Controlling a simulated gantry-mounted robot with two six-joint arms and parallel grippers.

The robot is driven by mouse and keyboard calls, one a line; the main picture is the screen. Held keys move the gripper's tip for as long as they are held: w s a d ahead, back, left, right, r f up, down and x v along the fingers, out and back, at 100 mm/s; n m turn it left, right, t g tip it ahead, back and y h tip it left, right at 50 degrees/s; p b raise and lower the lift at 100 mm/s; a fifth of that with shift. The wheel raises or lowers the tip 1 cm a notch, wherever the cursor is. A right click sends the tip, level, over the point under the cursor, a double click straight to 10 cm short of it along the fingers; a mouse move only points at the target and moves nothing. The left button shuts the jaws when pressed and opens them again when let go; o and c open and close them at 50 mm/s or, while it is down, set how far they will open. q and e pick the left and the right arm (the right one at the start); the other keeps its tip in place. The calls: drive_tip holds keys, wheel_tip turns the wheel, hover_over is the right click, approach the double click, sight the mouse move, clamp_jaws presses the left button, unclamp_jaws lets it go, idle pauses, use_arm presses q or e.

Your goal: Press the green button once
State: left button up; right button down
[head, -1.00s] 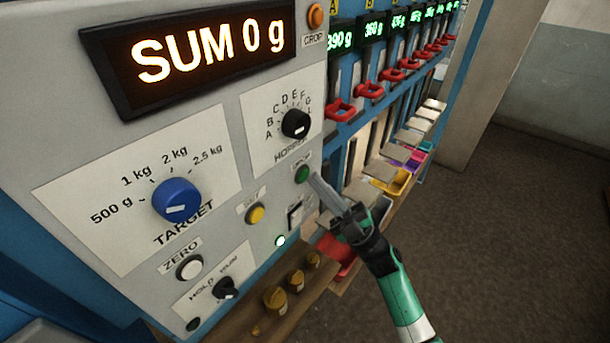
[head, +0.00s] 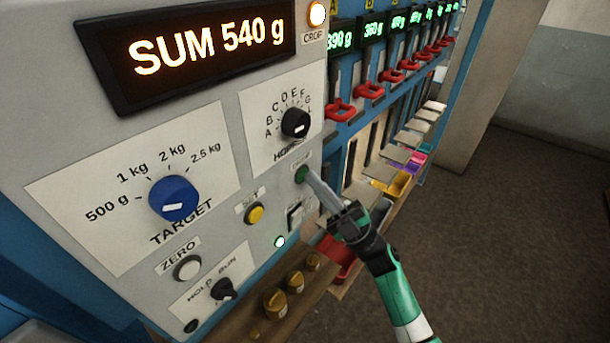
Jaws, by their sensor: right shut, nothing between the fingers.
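The green button (head: 301,174) sits on the grey control panel (head: 60,145), below the dial lettered A to L. My right gripper (head: 311,181) is shut and empty, with its fingertips at the lower right edge of the green button. They look to be touching it, but the exact contact and how far the button is pressed in are hard to tell. The display (head: 205,50) reads SUM 540 g. The left gripper is not in view.
A lit orange lamp (head: 317,14) is above. Red handles (head: 339,111) line the right side.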

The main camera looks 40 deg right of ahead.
drive_tip(key=shift+s+d+p, duration=0.2)
drive_tip(key=shift+s+p, duration=0.35)
drive_tip(key=shift+s, duration=0.25)
drive_tip(key=s+p, duration=0.1)
drive_tip(key=s, duration=0.1)
drive_tip(key=s+d+p, duration=0.1)
drive_tip(key=s+p, duration=0.1)
drive_tip(key=s, duration=0.1)
drive_tip(key=shift+w, duration=0.1)
idle(0.8)
